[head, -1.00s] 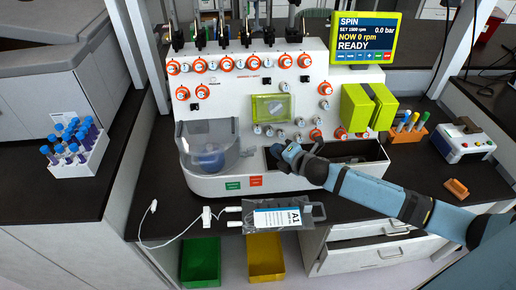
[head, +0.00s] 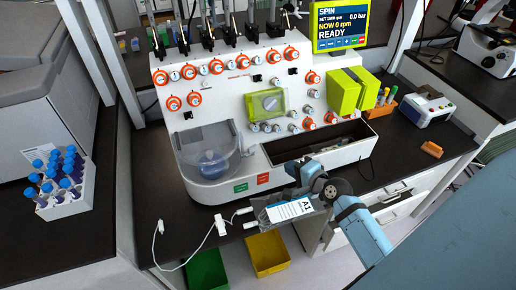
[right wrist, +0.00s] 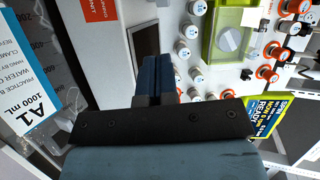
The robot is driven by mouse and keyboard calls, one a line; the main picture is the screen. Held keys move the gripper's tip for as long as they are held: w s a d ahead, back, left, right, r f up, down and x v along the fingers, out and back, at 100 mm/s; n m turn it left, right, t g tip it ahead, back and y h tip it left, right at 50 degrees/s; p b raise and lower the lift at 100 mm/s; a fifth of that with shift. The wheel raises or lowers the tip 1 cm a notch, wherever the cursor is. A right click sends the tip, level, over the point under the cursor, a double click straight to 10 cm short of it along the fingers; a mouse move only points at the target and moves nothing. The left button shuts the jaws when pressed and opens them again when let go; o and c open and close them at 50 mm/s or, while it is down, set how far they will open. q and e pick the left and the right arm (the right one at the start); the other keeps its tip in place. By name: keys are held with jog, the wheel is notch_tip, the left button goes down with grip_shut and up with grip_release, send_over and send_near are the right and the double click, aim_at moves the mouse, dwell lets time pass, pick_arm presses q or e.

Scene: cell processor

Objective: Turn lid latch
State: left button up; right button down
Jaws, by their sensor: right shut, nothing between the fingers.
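The white cell processor (head: 240,85) stands on the dark bench. A clear domed lid (head: 207,145) covers its round bowl at the front left, and it looks closed. A yellow-green framed window with a grey knob (head: 268,103) is on the front panel; it also shows in the right wrist view (right wrist: 229,40). I cannot tell which part is the lid latch. My right gripper (head: 291,168) is shut and empty, in front of the processor's open trough and apart from the lid and knob. Its dark fingers (right wrist: 157,72) are together in the right wrist view. My left gripper is out of view.
A bag labelled A1 (head: 290,210) lies at the bench's front edge with a white tube and clamp (head: 220,224). Green (head: 207,270) and yellow (head: 267,252) bins are below. A tube rack (head: 60,190) stands left. The display (head: 342,30) reads SPIN, READY.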

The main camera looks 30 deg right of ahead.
aim_at(251, 150)
jog(key=x, duration=0.4)
jog(key=r+p+x, duration=0.1)
jog(key=x, duration=0.4)
jog(key=p+x, duration=0.1)
jog(key=x, duration=0.3)
jog(key=shift+w+d, duration=0.1)
jog(key=shift+w, duration=0.4)
jog(key=shift+d+n+y+b, duration=0.15)
jog(key=shift+n+y+b, duration=0.15)
jog(key=shift+y+b, duration=0.1)
jog(key=shift+w, duration=0.1)
jog(key=shift+w+n+y+b, duration=0.1)
jog(key=shift+n+y+b, duration=0.4)
jog(key=shift+y, duration=0.1)
